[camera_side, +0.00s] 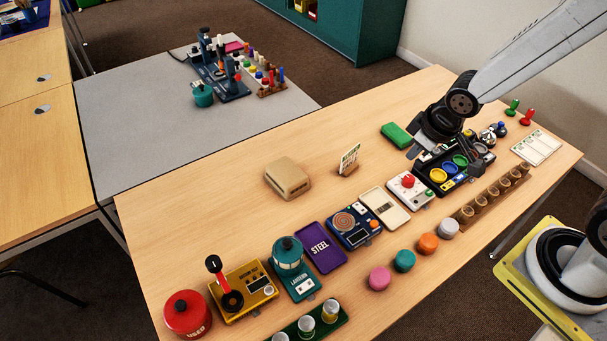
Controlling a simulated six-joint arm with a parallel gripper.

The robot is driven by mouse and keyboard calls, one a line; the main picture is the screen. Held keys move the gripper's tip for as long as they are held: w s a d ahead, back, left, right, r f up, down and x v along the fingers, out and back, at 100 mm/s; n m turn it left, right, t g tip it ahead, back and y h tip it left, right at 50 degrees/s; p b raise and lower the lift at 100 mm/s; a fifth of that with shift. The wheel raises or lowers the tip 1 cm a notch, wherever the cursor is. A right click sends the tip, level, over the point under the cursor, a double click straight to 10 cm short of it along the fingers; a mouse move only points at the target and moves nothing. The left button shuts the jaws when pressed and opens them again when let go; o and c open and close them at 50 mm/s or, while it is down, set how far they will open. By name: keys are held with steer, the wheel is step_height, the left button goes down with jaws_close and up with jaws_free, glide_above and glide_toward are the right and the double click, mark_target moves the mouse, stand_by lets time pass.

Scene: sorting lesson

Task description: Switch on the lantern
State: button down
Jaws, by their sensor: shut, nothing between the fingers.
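The lantern (287,252) is a teal, rounded unit on a teal base plate with a white label, at the front left of the wooden table. A small light-coloured part shows at the front end of its base; I cannot tell whether it is a switch or how it is set. I cannot tell whether the lantern is lit. My gripper (468,150) is at the right of the table, far from the lantern, over a black box with blue and yellow round parts (437,175). The fingers are shut and look empty.
A red pot (187,314) is at the far left. Coloured discs (404,261) lie in front.

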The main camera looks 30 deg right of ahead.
steer(key=w+a+f+n+t+y, duration=0.1)
steer(key=w+a+f+n+y, duration=0.4)
steer(key=a+n, duration=0.4)
steer(key=s+a+f+n+g+y, duration=0.2)
steer(key=s+a+f+n+g, duration=0.2)
steer(key=a, duration=0.6)
steer(key=shift+s+f+n+g+y, duration=0.4)
steer(key=shift+s+f+n, duration=0.6)
steer(key=shift+s+f, duration=0.3)
steer(key=shift+a+f, duration=0.1)
steer(key=shift+f, duration=0.05)
glide_above(306, 287)
steer(key=d, duration=0.2)
step_height(306, 287, down, 9)
steer(key=shift+a+f, duration=0.1)
steer(key=shift+a, duration=0.05)
steer(key=shift+d+f, duration=0.2)
steer(key=shift+f, duration=1.05)
